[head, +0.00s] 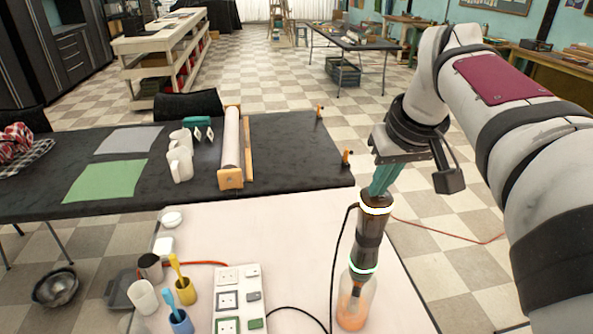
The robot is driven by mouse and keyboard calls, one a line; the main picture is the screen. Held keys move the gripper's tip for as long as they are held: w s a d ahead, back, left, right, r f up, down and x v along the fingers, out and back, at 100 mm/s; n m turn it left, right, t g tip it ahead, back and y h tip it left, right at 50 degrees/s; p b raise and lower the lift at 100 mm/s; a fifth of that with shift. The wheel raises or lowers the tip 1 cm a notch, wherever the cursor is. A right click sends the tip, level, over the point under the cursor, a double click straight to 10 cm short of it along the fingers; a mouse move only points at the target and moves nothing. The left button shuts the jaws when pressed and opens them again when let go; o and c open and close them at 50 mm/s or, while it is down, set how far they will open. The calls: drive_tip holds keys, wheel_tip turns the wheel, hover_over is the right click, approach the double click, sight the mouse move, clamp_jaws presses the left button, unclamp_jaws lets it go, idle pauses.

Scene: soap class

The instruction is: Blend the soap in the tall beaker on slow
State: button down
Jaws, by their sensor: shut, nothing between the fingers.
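A dark stick blender (370,243) stands nearly upright, with a pale glowing ring near its top and a green-white glowing ring lower down. Its lower end is inside a clear tall beaker (367,301) with orange soap (352,311) at the bottom. My gripper (375,193) has teal fingers and is shut and empty. It points down with its fingertips at the top of the blender. I cannot tell whether they touch it.
A switch and socket panel (240,283) lies on the white table (290,228). A black cable (333,270) runs along the blender's left side.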

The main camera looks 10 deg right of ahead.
wheel_tip(320, 180, up, 7)
idle(0.7)
drive_tip(key=s+a+f+m+g, duration=0.1)
drive_tip(key=s+a+f, duration=0.3)
drive_tip(key=s+f, duration=0.4)
drive_tip(key=s+a+f+m+g+y, duration=0.1)
drive_tip(key=s+a+f+m+g, duration=0.1)
drive_tip(key=s+a+f, duration=0.3)
drive_tip(key=s+a+f+m+g, duration=0.1)
drive_tip(key=s+a+f, duration=0.4)
drive_tip(key=s+f, duration=0.6)
drive_tip(key=shift+s+f+m+g+y, duration=0.35)
drive_tip(key=shift+s+m, duration=0.2)
drive_tip(key=shift+m, duration=0.25)
